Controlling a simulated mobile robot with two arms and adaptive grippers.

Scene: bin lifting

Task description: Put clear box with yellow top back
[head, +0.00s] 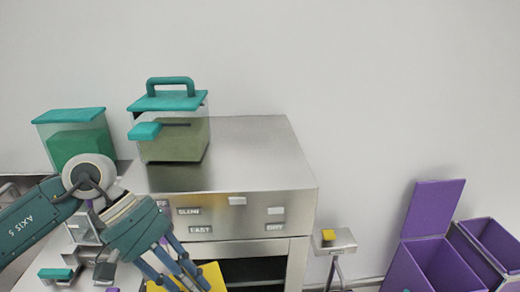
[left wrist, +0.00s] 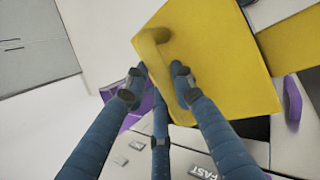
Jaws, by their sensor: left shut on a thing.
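The yellow top (head: 214,277) shows low in the head view, in front of the metal cabinet and partly behind my fingers. In the left wrist view the yellow top (left wrist: 225,65) is large and tilted, with a yellow handle at its upper left. My left gripper (head: 185,278) is shut on it. In the left wrist view the fingers of my left gripper (left wrist: 157,88) close at the handle and the near edge. The clear walls of the box cannot be made out. My right gripper is not in view.
A metal cabinet (head: 245,155) has a bare top on its right side and a dark opening (head: 255,270) below. A teal-lidded clear box with a handle (head: 175,140) stands on it; another teal-lidded box (head: 75,135) is left. A small stand (head: 340,246) and purple bins (head: 430,265) are right.

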